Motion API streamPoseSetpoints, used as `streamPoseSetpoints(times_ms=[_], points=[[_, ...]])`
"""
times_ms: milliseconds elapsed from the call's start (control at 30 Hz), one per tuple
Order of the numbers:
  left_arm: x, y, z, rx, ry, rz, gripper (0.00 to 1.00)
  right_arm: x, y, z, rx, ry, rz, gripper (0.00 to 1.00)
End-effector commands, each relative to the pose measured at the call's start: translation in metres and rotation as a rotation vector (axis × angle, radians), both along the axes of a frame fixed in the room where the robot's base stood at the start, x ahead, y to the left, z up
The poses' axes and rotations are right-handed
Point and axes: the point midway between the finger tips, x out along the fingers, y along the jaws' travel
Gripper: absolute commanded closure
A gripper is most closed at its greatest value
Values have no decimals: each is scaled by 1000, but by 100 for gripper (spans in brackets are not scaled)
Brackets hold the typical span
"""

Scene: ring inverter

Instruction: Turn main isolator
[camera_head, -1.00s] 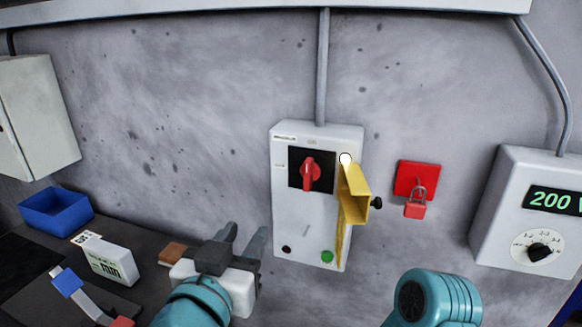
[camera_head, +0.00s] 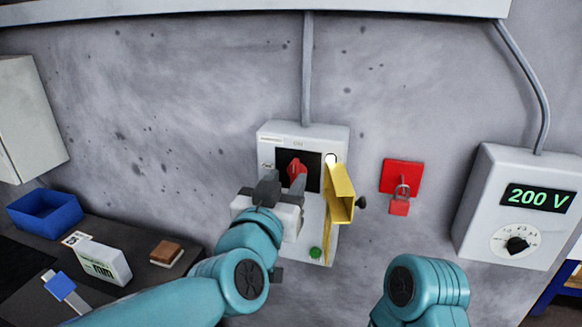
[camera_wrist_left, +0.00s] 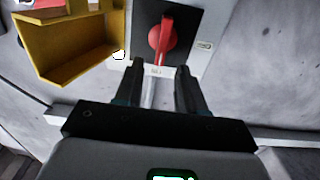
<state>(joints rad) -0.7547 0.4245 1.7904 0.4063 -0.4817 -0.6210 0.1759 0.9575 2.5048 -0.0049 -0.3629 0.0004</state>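The main isolator is a red rotary handle (camera_head: 297,168) on a black square plate, on a pale wall box (camera_head: 335,150). The handle points up at ON in the head view. My left gripper (camera_head: 286,182) is in front of the box at the handle's lower end. In the left wrist view, the red handle (camera_wrist_left: 163,40) lies ahead of the two open fingers of my left gripper (camera_wrist_left: 160,75), apart from them. A yellow hinged cover (camera_head: 340,195) stands swung open at the box's right side. My right gripper is not in view; only my right arm shows.
A red plate with a padlock (camera_head: 398,207) hangs right of the box. A meter (camera_head: 535,200) reading 200 V is further right. A bench at left holds a blue bin (camera_head: 45,215), a white device (camera_head: 103,262) and a brown block (camera_head: 166,253). A green button (camera_head: 315,253) sits low on the box.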

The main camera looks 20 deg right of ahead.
Motion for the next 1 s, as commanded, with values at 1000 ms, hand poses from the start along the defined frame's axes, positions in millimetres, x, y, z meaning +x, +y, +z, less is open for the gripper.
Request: streamPoseSetpoints(times_ms=[1000], points=[[31,-21,-1,-11,7,0,100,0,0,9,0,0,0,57]])
